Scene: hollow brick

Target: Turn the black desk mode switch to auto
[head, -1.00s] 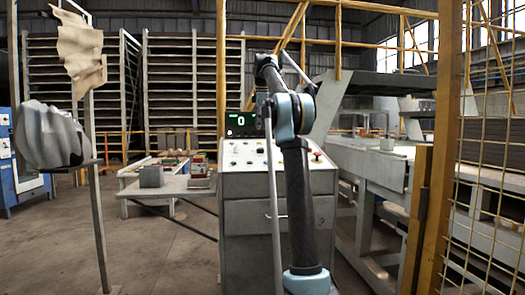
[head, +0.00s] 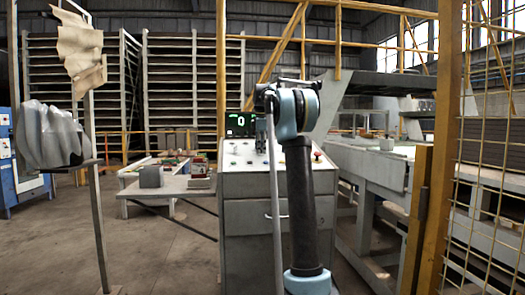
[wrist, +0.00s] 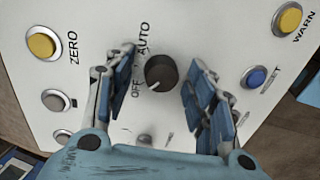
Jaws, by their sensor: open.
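The black mode switch (wrist: 161,72) is a round knob on the pale desk panel, between OFF and AUTO labels on its left in the wrist view. A pale mark shows at its lower left edge, nearer OFF than AUTO. My gripper (wrist: 158,68) is open, with one blue-padded finger on each side of the knob; I cannot tell whether either touches it. In the head view my gripper (head: 262,134) points down over the top of the control desk (head: 243,215). The switch cannot be made out there.
On the panel are a yellow ZERO button (wrist: 42,44), a yellow WARN button (wrist: 288,19), a blue button (wrist: 256,77) and a grey button (wrist: 55,100). A display (head: 240,124) reading 0 stands behind the desk. A mesh fence (head: 490,150) is at the right.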

